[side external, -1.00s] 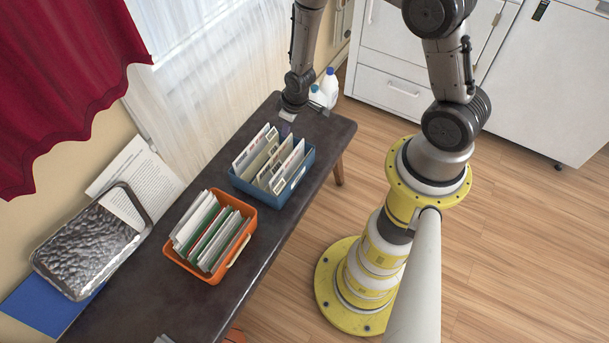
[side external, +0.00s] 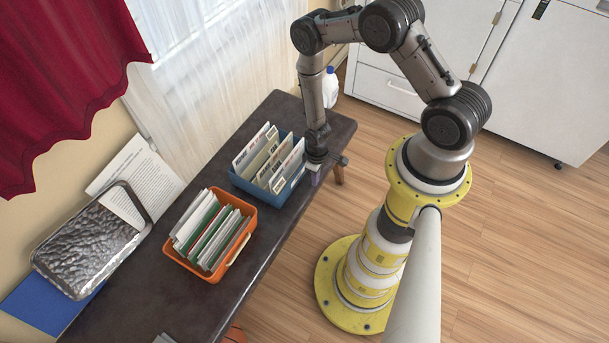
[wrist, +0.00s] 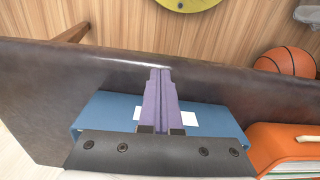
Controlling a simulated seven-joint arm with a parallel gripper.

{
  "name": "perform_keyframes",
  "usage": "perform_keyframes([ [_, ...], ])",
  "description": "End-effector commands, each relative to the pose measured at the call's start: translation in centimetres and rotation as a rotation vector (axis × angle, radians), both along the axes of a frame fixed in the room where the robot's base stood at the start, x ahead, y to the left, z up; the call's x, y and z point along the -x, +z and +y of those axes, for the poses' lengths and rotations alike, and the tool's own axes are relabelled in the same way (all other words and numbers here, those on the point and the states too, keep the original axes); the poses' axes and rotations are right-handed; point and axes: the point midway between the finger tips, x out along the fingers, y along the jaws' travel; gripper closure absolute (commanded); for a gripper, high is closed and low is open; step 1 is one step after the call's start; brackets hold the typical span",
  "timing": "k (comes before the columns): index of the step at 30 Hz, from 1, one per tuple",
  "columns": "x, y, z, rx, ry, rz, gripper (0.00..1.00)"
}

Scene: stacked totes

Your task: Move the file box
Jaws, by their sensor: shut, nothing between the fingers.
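A blue file box (side external: 290,192) full of upright cards and dividers stands on the dark table. An orange file box (side external: 192,266) with white and green folders stands to its lower left. In the wrist view the blue box (wrist: 103,114) shows its wall with a white label, and part of the orange box (wrist: 262,140) is at the right. My gripper (side external: 315,179) is low beside the right end of the blue box. In the wrist view its purple fingers (wrist: 161,78) are together and empty, overlapping the label. I cannot tell whether they touch the box.
A metal tray (side external: 90,243), a printed sheet (side external: 150,172) and a blue folder (side external: 45,308) lie at the left. A white jug (side external: 330,90) stands behind. A basketball (wrist: 286,64) is beyond the table edge.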

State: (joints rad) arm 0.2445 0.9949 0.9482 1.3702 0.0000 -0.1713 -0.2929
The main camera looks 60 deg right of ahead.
Motion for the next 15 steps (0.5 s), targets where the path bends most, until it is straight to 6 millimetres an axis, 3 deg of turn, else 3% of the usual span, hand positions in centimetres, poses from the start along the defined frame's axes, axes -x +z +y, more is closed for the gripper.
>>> perform_keyframes([
  [3,-0.4,-1.6,0.0,0.001,0.001,-0.002,1.00],
  [9,-3.1,-1.4,0.1,0.001,0.001,-0.003,1.00],
  [15,-4.0,-1.3,0.2,0.000,0.001,-0.001,1.00],
])
